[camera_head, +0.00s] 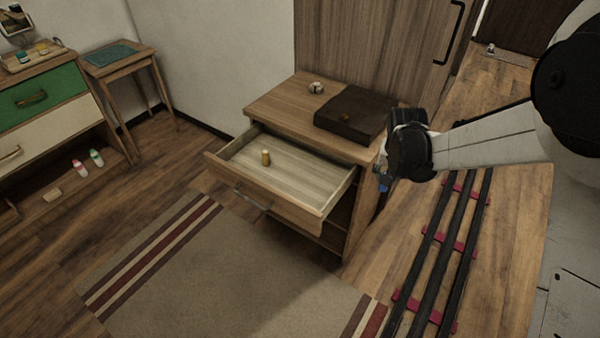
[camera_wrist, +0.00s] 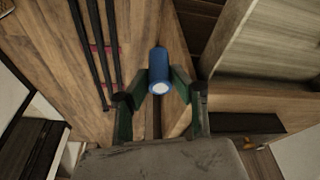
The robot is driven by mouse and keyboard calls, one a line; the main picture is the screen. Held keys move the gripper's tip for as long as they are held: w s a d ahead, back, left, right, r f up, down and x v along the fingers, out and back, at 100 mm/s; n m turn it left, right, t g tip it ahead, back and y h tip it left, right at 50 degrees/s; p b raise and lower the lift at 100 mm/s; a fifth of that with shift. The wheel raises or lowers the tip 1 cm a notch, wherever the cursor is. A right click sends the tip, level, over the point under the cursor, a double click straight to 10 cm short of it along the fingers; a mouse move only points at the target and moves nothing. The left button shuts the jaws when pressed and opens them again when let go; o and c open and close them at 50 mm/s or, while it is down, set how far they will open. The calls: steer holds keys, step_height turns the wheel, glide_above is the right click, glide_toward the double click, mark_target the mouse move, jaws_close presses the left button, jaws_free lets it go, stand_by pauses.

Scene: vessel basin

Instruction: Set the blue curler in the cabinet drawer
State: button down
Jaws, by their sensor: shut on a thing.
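The blue curler (camera_wrist: 158,64) is a small blue cylinder with a pale end, held between the fingers of my gripper (camera_wrist: 159,88) in the wrist view. In the head view my gripper (camera_head: 383,178) is just right of the cabinet, with a bit of the blue curler (camera_head: 384,186) showing; the arm hides most of it. The cabinet drawer (camera_head: 284,205) is pulled open, left of my gripper. The drawer's pale inside also shows at the upper right of the wrist view (camera_wrist: 275,45).
On the cabinet top (camera_head: 276,100) are a dark flat box (camera_head: 352,112) and a small round whitish thing (camera_head: 317,87). Black rails with red ties (camera_head: 440,250) run along the floor at right. A striped rug (camera_head: 215,270) lies in front.

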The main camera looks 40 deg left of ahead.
steer(key=s+a+n+b, duration=0.1)
steer(key=s+a, duration=0.4)
steer(key=a, duration=0.5)
steer(key=s+a+r+n, duration=0.1)
steer(key=s+a, duration=0.5)
steer(key=a, duration=0.4)
steer(key=s+a+n+b, duration=0.1)
steer(key=s+a, duration=0.4)
steer(key=a, duration=0.6)
steer(key=shift+y, duration=0.4)
steer(key=shift+w+d+f+b, duration=0.35)
steer(key=shift+w+d+f, duration=0.35)
steer(key=shift+w+f, duration=1.1)
steer(key=shift+w+d+f+b, duration=0.3)
steer(key=shift+w+d+f, duration=0.45)
steer(key=shift+w+f, duration=1)
steer(key=shift+w+d+f+b, duration=0.35)
steer(key=shift+w+d+f, duration=0.35)
steer(key=shift+w+f, duration=1.05)
steer(key=shift+s+f, duration=0.1)
steer(key=shift+f, duration=0.15)
steer(key=c, duration=1.5)
jaws_free()
steer(key=p+v, duration=0.1)
steer(key=v, duration=1.1)
steer(key=shift+r, duration=0.2)
